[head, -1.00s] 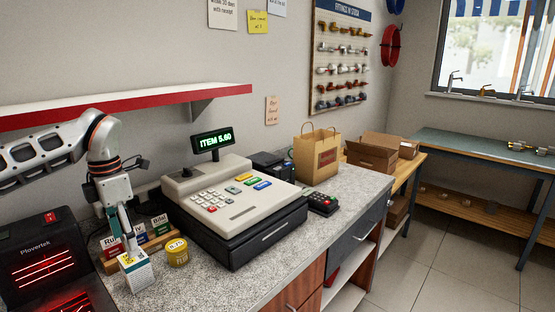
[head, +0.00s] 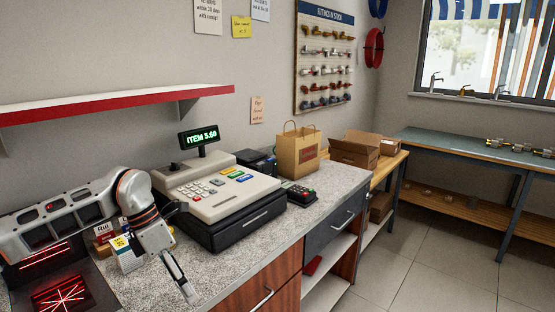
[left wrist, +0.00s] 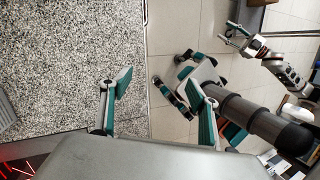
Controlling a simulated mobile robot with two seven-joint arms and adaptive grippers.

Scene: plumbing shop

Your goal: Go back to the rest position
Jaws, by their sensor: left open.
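My left gripper (head: 182,283) is open and empty over the front edge of the speckled counter (head: 222,262), pointing down. In the left wrist view its two fingers (left wrist: 160,105) stand wide apart with nothing between them; counter and floor show below. A white and yellow box (head: 127,256) stands on the counter left of the gripper, apart from it and partly hidden by my arm.
A cash register (head: 218,205) stands behind the gripper, with a card terminal (head: 298,195) and a paper bag (head: 298,155) further right. A scanner with red lines (head: 62,297) is at the left. A red-edged shelf (head: 120,104) hangs above. The floor at right is clear.

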